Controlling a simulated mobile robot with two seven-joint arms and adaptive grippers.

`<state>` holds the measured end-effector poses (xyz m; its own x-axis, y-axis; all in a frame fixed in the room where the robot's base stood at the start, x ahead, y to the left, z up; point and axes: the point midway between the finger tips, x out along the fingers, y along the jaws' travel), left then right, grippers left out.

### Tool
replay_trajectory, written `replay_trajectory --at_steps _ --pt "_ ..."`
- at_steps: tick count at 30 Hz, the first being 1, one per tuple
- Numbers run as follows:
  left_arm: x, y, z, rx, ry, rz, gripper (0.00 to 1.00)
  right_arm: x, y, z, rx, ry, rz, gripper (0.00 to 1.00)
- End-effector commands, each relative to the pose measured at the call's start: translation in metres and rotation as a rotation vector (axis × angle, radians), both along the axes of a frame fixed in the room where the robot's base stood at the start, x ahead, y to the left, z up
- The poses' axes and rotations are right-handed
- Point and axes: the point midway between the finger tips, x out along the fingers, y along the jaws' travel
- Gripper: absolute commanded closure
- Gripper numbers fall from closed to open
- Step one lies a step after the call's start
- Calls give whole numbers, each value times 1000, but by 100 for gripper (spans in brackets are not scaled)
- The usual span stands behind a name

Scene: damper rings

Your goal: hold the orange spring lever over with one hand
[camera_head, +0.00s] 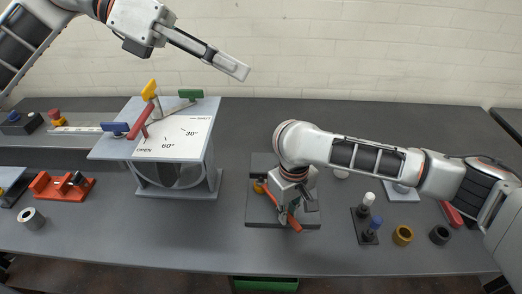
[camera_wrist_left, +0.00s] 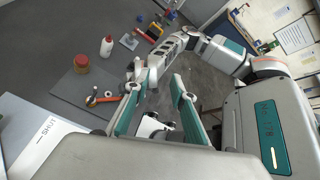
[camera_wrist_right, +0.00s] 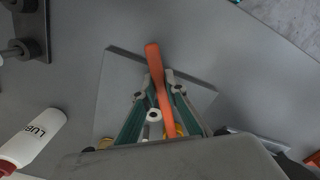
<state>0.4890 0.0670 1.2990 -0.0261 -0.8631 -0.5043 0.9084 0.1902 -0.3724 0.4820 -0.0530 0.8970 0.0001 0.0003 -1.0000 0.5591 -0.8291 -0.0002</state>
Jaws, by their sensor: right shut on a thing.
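The orange spring lever (camera_head: 294,222) sticks out from under my right gripper (camera_head: 289,212) over a grey base plate (camera_head: 256,210). In the right wrist view the lever (camera_wrist_right: 153,60) runs up between the fingertips of my right gripper (camera_wrist_right: 157,88), which is shut on it. The lever's pivot is partly hidden by the gripper; a bit of yellow shows beside it. My left gripper (camera_head: 238,68) is raised at the upper middle, in front of the wall, away from the lever. In the left wrist view its fingers (camera_wrist_left: 155,90) are apart with nothing held.
A dial stand (camera_head: 190,140) with yellow, red, green and blue handles stands to the left. Dark and white posts (camera_head: 368,200), a brass ring (camera_head: 402,235) and a dark ring (camera_head: 439,235) are at the right. A white LUB bottle (camera_wrist_right: 35,135) is near the right gripper.

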Motion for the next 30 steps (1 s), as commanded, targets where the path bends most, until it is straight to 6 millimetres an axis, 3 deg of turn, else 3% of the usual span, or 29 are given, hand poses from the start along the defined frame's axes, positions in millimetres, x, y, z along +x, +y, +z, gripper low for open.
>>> replay_trajectory --at_steps 5,12,15,22,30 --pt "2 -10 -78 191 -45 -81 75 0 0 0 1 0 -2 100" --pt "6 -1 -185 417 -84 -206 75 0 0 0 1 0 -2 100" --pt "13 -9 -219 509 -105 -277 75 0 0 0 1 0 -2 100" --pt "45 -41 -259 699 -167 -390 75 0 0 0 1 0 -2 100" --pt "88 -48 -282 933 -271 -466 75 0 0 0 1 -1 -2 100"
